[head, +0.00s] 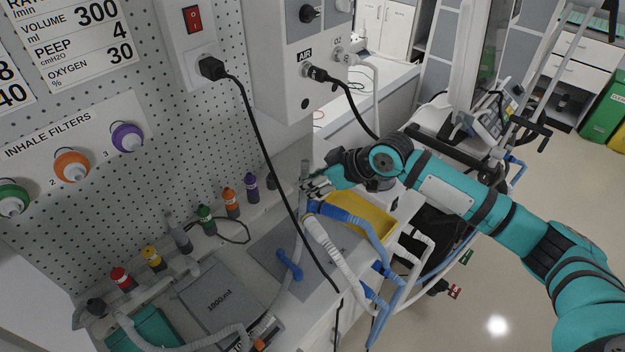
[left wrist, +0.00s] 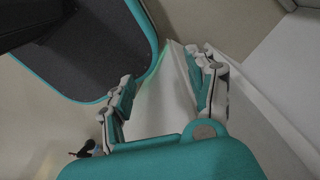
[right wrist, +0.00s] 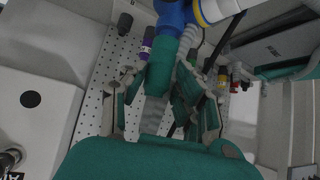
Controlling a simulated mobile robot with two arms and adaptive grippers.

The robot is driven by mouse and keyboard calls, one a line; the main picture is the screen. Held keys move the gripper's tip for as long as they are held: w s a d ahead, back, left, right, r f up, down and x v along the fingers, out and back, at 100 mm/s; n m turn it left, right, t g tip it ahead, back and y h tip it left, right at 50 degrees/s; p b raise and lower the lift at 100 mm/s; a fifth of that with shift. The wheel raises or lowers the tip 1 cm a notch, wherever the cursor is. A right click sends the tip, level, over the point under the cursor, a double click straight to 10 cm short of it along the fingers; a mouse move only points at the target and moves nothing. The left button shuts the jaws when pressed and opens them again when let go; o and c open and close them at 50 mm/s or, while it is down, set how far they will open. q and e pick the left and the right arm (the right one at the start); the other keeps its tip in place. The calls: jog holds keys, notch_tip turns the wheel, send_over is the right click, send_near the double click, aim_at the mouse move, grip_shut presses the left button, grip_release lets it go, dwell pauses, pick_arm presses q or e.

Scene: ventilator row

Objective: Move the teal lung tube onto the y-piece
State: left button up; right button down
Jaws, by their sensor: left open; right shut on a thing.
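My right gripper (right wrist: 158,82) is shut on the teal end of the lung tube (right wrist: 160,66), with grey corrugated hose (right wrist: 153,118) running from it between the fingers. The blue y-piece (right wrist: 172,14) is right at the far end of the teal piece in the right wrist view. They appear to meet, but I cannot tell whether they are joined. In the head view my right gripper (head: 318,184) is just above the y-piece (head: 313,207), and its fingers hide the teal end. My left gripper (left wrist: 165,92) is open and empty, away from these things.
A yellow tray (head: 372,217) lies just right of the y-piece. White hose (head: 328,250) and blue hose (head: 350,224) hang over the counter's front edge. A black cable (head: 262,135) crosses in front. Several coloured bottles (head: 230,202) stand along the pegboard.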

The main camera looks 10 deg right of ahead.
jog(key=shift+f, duration=0.6)
dwell(0.7)
jog(key=c, duration=0.9)
grip_release()
